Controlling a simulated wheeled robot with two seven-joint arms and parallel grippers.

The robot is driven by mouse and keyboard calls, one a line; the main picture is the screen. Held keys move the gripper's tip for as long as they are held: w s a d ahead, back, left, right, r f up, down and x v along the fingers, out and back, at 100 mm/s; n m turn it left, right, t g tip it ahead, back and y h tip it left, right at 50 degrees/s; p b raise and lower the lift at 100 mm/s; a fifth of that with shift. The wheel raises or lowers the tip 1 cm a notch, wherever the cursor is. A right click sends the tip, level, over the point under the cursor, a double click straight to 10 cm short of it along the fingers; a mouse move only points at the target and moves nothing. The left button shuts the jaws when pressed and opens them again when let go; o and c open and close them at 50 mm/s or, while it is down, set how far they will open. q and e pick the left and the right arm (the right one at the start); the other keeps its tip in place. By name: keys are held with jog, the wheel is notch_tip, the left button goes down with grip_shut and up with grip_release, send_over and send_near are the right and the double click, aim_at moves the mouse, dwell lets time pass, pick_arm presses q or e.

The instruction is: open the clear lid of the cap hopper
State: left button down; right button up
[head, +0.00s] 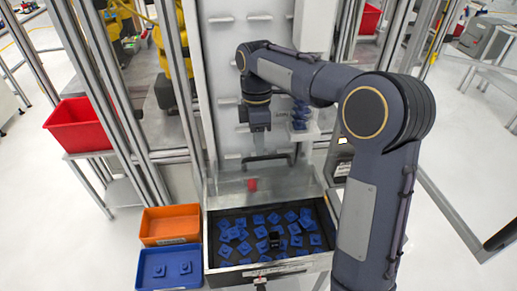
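The cap hopper (207,243) is a dark tray with a pale rim at the bottom centre, holding many blue caps (273,219). A clear, hazy panel that looks like its lid (225,186) stands raised behind the caps, with a dark handle bar (278,160) near its top edge. The caps show plainly in front of it. My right gripper (258,148) points down at this bar from above. Its fingertips are small and pale, so I cannot tell whether they close on the bar. My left gripper is not in view.
An orange bin (170,224) and a blue tray (150,270) with two blue pieces stand left of the hopper. A red block (252,184) shows at the clear panel. Metal frame posts (172,60) rise on the left. A red bin (77,124) stands farther left.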

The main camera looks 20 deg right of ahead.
aim_at(266, 177)
jog(key=shift+s+f, duration=0.15)
jog(key=shift+f, duration=0.65)
jog(key=shift+s+f, duration=0.1)
jog(key=shift+f, duration=0.65)
jog(key=shift+c, duration=0.4)
grip_shut()
